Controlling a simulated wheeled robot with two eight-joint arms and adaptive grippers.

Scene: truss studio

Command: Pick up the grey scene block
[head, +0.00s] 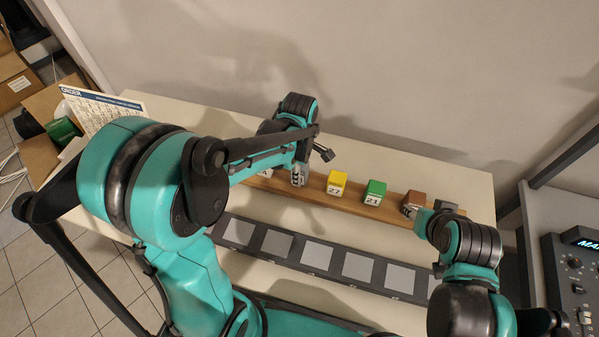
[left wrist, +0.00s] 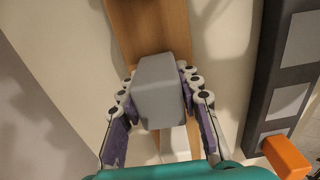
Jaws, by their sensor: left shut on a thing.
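The grey scene block (left wrist: 158,92) sits between the two fingers of my left gripper (left wrist: 160,98) in the left wrist view, with a finger against each side. It is over the wooden plank (left wrist: 150,30); I cannot tell whether it still touches the plank. In the head view my left gripper (head: 299,177) is at the plank (head: 312,192), and I cannot make out the grey block there. My right gripper (head: 409,212) is beside a brown block (head: 414,198) at the plank's right part; its fingers are too small to read.
A yellow block (head: 337,182) and a green block (head: 375,192) stand on the plank. A dark strip with grey squares (head: 318,256) lies in front. An orange block (left wrist: 286,157) shows in the left wrist view. A control panel (head: 577,265) stands at right, an order sheet (head: 97,110) at left.

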